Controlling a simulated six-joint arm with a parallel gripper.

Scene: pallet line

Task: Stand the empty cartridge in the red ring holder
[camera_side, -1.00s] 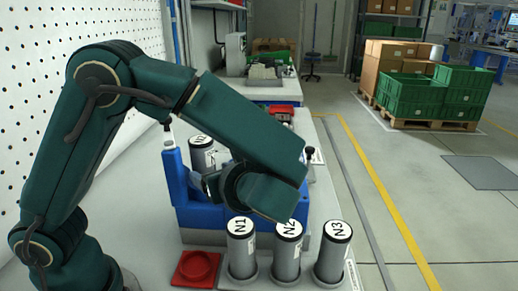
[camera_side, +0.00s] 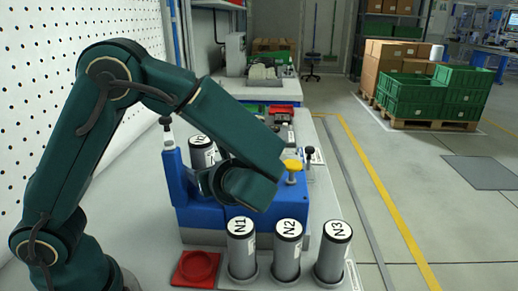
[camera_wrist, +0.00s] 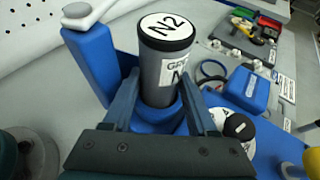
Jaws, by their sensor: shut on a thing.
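The empty cartridge (camera_side: 201,158) is a grey cylinder with a black-rimmed white cap, standing in the blue fixture (camera_side: 210,217). In the wrist view the cartridge (camera_wrist: 163,72) is marked N2, and its lower end is at a blue round seat. My gripper (camera_wrist: 160,104) is shut on the cartridge, one finger on each side. In the side view my gripper (camera_side: 207,183) is partly hidden by my wrist. The red ring holder (camera_side: 183,278) lies on the bench at the front, and its ring is empty.
Cartridges N1 (camera_side: 241,252), N2 (camera_side: 288,252) and N3 (camera_side: 334,253) stand in a rack right of the red holder. A blue post (camera_side: 175,177) rises left of the held cartridge. A yellow knob (camera_side: 293,166) stands on the fixture's right side.

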